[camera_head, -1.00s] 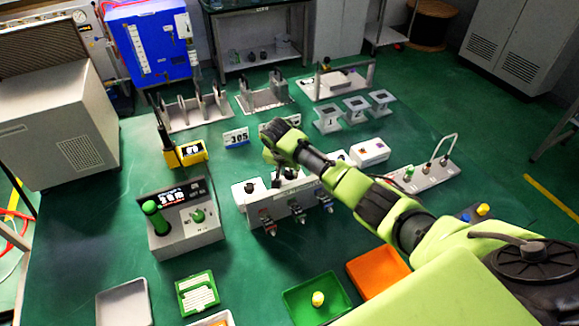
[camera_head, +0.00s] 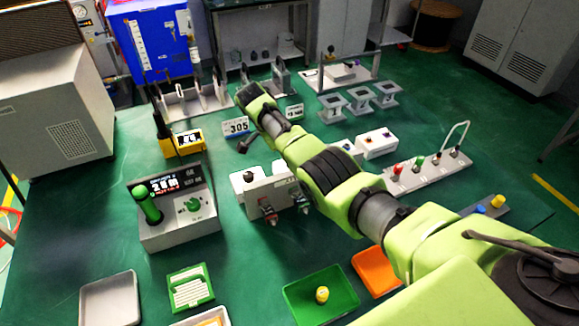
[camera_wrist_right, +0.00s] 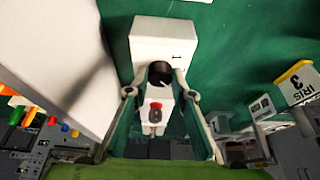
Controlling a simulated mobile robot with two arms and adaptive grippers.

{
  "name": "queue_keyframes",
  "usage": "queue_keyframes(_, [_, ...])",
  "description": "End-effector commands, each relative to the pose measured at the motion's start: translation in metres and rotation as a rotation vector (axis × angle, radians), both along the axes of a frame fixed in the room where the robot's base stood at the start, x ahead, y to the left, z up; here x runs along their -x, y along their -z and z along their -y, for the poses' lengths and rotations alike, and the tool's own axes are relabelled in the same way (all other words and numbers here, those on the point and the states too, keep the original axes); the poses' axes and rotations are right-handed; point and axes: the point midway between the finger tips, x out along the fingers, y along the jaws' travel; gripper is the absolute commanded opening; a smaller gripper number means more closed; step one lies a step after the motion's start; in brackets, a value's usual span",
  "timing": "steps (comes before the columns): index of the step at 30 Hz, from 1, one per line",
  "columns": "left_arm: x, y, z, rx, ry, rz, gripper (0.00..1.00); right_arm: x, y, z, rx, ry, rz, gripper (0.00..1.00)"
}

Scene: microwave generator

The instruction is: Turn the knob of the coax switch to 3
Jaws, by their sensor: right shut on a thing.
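In the right wrist view a white box (camera_wrist_right: 165,40) carries a round black knob (camera_wrist_right: 159,72), which I take as the coax switch knob. A small dark mark is on the box beside the knob. The other numbers and the knob's setting are too small to read. My right gripper (camera_wrist_right: 160,90) has one finger on each side of the knob and is shut on it. My left gripper is not in view.
A large pale slab (camera_wrist_right: 65,60) stands close beside the gripper. The grey connector panel (camera_head: 256,204) is in front of my arm. A meter box (camera_head: 175,220) with a green handle stands left. White boxes (camera_head: 377,143) stand right. Trays (camera_head: 112,300) line the front.

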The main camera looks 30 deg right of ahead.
Motion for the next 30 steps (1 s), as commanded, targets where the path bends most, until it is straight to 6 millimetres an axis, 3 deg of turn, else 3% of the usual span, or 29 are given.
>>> queue_keyframes(1, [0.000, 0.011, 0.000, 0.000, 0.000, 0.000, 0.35, -0.001, 0.004, 0.001, 0.002, 0.023, 0.002, 0.01])
queue_keyframes(6, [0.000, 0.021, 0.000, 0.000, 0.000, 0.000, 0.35, -0.001, 0.002, 0.001, 0.002, 0.079, 0.002, 0.01])
queue_keyframes(23, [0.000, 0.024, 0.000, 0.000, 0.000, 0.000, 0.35, -0.001, -0.001, 0.002, 0.003, 0.113, 0.002, 0.01])
queue_keyframes(24, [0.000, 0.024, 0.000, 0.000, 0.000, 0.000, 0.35, -0.001, -0.001, 0.002, 0.003, 0.112, 0.003, 0.25])
queue_keyframes(26, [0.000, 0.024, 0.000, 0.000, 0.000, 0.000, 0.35, -0.001, -0.001, 0.002, 0.003, 0.112, 0.003, 0.39])
queue_keyframes(30, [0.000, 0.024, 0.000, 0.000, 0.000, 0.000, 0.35, -0.001, -0.001, 0.001, 0.002, 0.111, 0.001, 0.39])
